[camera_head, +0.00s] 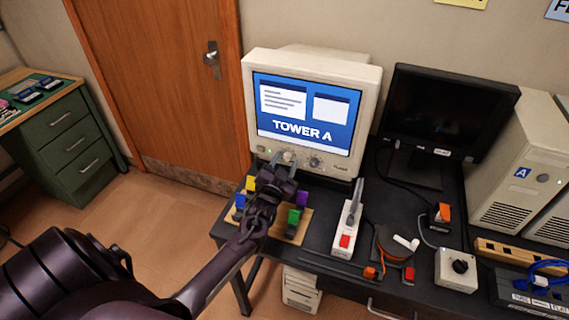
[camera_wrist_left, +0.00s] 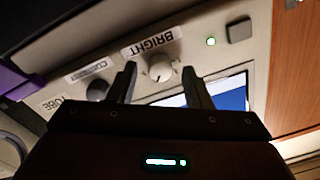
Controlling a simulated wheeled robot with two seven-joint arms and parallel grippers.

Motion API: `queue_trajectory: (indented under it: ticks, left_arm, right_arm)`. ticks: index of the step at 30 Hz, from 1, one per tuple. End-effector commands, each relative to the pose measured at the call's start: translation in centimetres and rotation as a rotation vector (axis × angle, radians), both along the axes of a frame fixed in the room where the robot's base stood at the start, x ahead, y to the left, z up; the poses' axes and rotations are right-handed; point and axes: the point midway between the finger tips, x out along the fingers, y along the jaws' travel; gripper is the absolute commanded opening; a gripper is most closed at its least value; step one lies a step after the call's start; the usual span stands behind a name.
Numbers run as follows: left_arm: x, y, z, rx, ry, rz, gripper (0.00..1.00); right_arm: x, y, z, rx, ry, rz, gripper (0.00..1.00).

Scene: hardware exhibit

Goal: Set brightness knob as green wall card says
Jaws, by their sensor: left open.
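The beige CRT monitor (camera_head: 372,110) shows "TOWER A" on a blue screen. Its brightness knob (camera_wrist_left: 160,67) is a light round knob beside an upside-down "BRIGHT" label (camera_wrist_left: 151,41) in the left wrist view. In the head view the knob (camera_head: 289,155) sits just beyond my left gripper (camera_head: 283,167). My left gripper is open, with its fingers to either side of the knob in the wrist view; I cannot tell whether they touch it. A darker knob (camera_wrist_left: 97,90) beside it has a second label. No green wall card is in view. My right gripper is not in view.
A board with coloured blocks (camera_head: 296,216) lies below my left gripper. A dark monitor (camera_head: 450,108), a beige tower (camera_head: 525,150) and a grey box with a black knob (camera_head: 456,272) are further right. A yellow card (camera_head: 464,3) is on the wall.

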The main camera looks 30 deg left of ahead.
Motion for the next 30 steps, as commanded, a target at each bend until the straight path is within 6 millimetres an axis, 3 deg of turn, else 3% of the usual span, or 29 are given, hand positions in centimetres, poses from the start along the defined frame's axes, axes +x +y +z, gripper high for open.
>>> queue_trajectory:
  ticks: [15, 30]
  left_arm:
    - [-6.6, -1.8, -0.5, 0.0, 0.002, 0.0, 0.45]
    - [-7.5, -2.1, -0.3, 0.0, 0.001, 0.0, 0.45]
  right_arm:
    - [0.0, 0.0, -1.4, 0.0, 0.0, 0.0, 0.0]
    - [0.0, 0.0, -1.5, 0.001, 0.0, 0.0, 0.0]
